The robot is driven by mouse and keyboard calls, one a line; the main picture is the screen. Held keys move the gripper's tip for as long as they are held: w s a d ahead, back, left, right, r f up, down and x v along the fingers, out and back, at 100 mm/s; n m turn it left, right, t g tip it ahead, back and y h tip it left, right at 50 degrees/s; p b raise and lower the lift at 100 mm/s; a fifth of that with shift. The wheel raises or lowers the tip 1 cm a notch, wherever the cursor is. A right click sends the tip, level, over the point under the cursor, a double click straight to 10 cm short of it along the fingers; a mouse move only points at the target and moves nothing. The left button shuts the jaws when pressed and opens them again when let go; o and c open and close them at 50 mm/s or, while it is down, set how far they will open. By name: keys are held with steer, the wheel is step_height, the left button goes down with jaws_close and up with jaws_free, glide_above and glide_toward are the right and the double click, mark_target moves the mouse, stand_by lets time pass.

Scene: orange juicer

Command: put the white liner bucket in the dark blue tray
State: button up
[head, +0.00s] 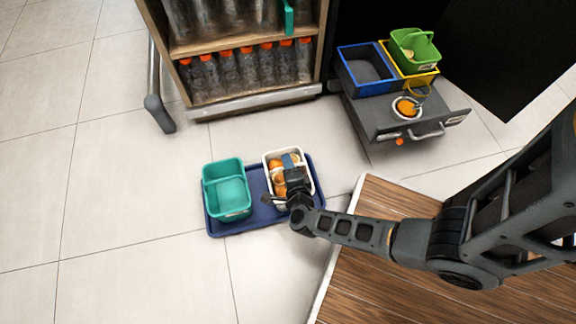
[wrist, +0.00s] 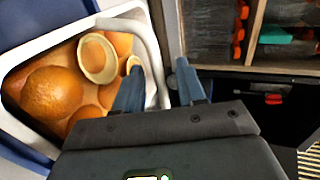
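The white liner bucket (head: 267,160) holds whole and halved oranges. In the head view it is over the right half of the dark blue tray (head: 262,214) on the floor, apparently standing in it; its base is hidden. My gripper (head: 291,160) is above the bucket. In the wrist view the gripper (wrist: 158,63) has its two blue fingers apart, one over the bucket's inside and one outside, with the white rim (wrist: 150,60) between them. A gap shows beside the outer finger, so I see no firm hold.
A teal bucket (head: 227,190) stands in the tray's left half. Behind is a shelf of bottles (head: 245,68) with orange caps. At the right, a grey drawer unit (head: 400,118) carries blue (head: 366,70), yellow and green (head: 414,50) containers. Tiled floor is clear at left.

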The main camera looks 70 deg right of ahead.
steer(key=shift+r, duration=0.25)
steer(key=p+v, duration=0.5)
steer(key=v, duration=0.7)
steer(key=s+a+r+n+t+y, duration=0.2)
steer(key=s+r+n+y, duration=0.1)
steer(key=r+n, duration=0.6)
steer(key=s+a+r+n+t+y, duration=0.2)
steer(key=r+n, duration=0.8)
steer(key=r, duration=0.7)
steer(key=s+a+r+n+t+y, duration=0.2)
steer(key=s+a+r+n+y, duration=0.2)
steer(key=r+n, duration=0.5)
step_height(320, 180, up, 4)
steer(key=shift+s+f+y, duration=0.1)
steer(key=shift+s+y, duration=0.35)
steer(key=shift+y, duration=0.45)
steer(key=shift+a+b, duration=0.1)
steer(key=shift+b, duration=0.2)
